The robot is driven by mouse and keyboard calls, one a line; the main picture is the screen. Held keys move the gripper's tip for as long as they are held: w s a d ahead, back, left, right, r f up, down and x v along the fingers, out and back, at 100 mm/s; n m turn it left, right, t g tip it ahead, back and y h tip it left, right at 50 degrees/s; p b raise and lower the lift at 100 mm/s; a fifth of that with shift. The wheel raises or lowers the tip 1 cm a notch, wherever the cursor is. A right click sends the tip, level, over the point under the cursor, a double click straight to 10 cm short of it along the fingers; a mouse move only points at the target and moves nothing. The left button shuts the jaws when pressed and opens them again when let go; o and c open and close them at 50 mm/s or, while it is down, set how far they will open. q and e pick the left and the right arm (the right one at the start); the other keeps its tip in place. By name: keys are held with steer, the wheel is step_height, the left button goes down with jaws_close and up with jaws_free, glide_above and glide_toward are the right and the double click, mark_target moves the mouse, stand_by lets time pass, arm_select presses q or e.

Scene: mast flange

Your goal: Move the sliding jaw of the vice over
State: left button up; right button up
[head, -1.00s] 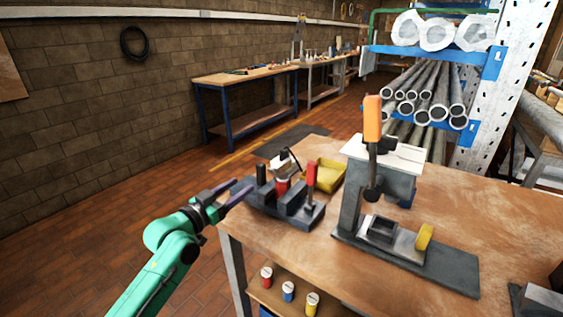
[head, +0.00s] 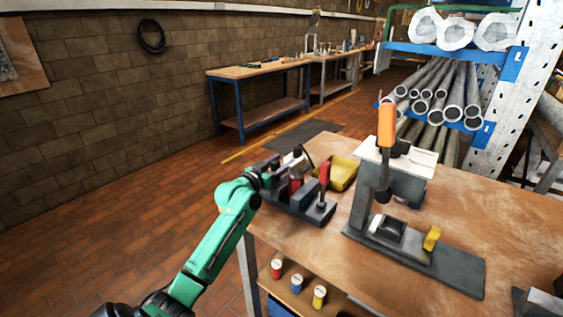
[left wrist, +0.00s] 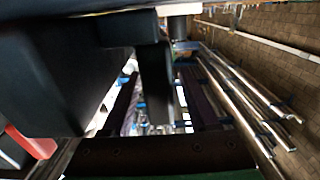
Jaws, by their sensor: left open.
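The dark vice (head: 287,207) stands at the left corner of the wooden bench, with upright blocks on its base and a lever with a red grip (head: 324,174). Which block is the sliding jaw I cannot tell. My left gripper (head: 272,171) is at the vice's far left end, its fingers partly hidden among the dark parts. In the left wrist view my open purple fingers (left wrist: 160,105) have a dark upright part (left wrist: 155,80) of the vice between them or just before them; contact cannot be told. The red grip (left wrist: 32,143) shows at lower left there. My right gripper is out of view.
A press with an orange lever (head: 386,125) and a yellow knob (head: 432,238) stands right of the vice. A yellow bin (head: 343,175) sits behind the vice. Coloured cans (head: 297,283) stand on the shelf below. The bench's right part (head: 500,215) is mostly clear.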

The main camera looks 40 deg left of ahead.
arm_select(q)
steer(key=shift+c, duration=0.3)
jaws_close()
stand_by(1.1)
